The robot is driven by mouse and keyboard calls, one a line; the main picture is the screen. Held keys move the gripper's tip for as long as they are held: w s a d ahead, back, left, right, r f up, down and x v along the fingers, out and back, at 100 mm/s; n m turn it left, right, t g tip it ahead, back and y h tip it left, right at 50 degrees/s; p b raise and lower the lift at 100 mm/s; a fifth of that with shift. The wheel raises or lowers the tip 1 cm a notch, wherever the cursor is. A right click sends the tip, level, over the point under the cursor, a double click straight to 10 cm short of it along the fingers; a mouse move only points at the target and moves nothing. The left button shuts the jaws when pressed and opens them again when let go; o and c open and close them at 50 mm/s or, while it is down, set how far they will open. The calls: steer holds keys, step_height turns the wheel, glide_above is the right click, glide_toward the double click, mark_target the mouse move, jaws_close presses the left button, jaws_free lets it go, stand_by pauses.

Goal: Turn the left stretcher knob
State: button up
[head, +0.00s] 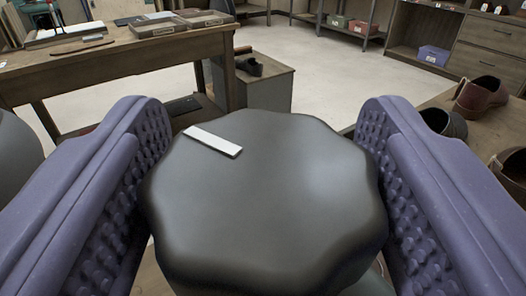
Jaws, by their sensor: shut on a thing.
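The stretcher knob (268,200) is a large, dark, lobed knob that fills the lower middle of the head view. A white pointer strip (213,141) lies on its top face, toward the upper left and slanting down to the right. My gripper (262,203) has two purple, studded finger pads, one on each side of the knob. It is shut on the knob, with the pads against its left and right edges. The knob's underside and whatever it is mounted on are hidden.
A wooden workbench (115,66) with boxes stands at the back left. A grey box (265,92) with a dark shoe on it sits behind the knob. Shoes (480,97) rest on a surface at the right. Shelving (478,46) stands at the back right, with open floor (335,65) between.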

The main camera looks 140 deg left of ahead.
mark_target(261, 169)
stand_by(0.3)
steer(key=o, duration=1)
steer(key=shift+c, duration=0.2)
steer(key=shift+r, duration=0.1)
steer(key=shift+r, duration=0.35)
step_height(261, 169, up, 3)
steer(key=shift+r+p, duration=0.15)
steer(key=shift+p, duration=0.8)
steer(key=s+d+p, duration=0.3)
steer(key=s+d, duration=0.5)
steer(key=s, duration=0.5)
steer(key=shift+s+d+r, duration=0.15)
steer(key=shift+s+r, duration=0.2)
steer(key=shift+s, duration=0.05)
